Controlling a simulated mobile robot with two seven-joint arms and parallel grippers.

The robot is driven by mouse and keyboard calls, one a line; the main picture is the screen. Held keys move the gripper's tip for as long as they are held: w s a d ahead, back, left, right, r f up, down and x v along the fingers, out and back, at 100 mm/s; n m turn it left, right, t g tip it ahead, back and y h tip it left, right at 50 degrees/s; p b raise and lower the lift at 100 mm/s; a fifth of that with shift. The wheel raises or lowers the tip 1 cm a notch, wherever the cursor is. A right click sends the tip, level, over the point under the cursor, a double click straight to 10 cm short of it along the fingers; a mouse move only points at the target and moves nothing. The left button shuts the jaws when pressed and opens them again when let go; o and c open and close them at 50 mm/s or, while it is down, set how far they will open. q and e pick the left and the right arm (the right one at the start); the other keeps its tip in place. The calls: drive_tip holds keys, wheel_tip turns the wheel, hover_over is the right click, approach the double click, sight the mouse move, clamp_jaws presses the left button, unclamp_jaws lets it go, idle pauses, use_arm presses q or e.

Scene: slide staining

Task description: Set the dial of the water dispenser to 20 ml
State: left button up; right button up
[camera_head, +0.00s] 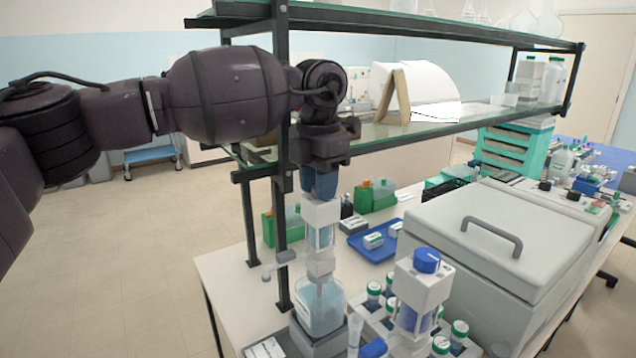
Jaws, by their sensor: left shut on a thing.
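The water dispenser stands at the front left of the bench. It has a clear bottle of pale blue liquid (320,308), a white-and-clear upper body (321,213) and a blue dial (320,184) on top. A thin spout sticks out to its left. My left gripper (319,168) points down from above and is shut on the blue dial; its fingers hide the dial's upper part. The dial's marks and setting cannot be read from here. My right gripper is not in view.
A second dispenser with a blue cap (427,260) stands to the right among several small bottles. A large grey lidded box (500,240) fills the right. A glass shelf (440,122) on black posts stands close behind my left gripper. A blue tray (362,246) lies behind.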

use_arm(q)
drive_tip(key=n, duration=0.4)
drive_tip(key=shift+d+n, duration=0.1)
drive_tip(key=shift+n, duration=1.6)
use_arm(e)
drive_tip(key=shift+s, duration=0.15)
use_arm(q)
drive_tip(key=o, duration=0.9)
drive_tip(key=shift+s, duration=0.1)
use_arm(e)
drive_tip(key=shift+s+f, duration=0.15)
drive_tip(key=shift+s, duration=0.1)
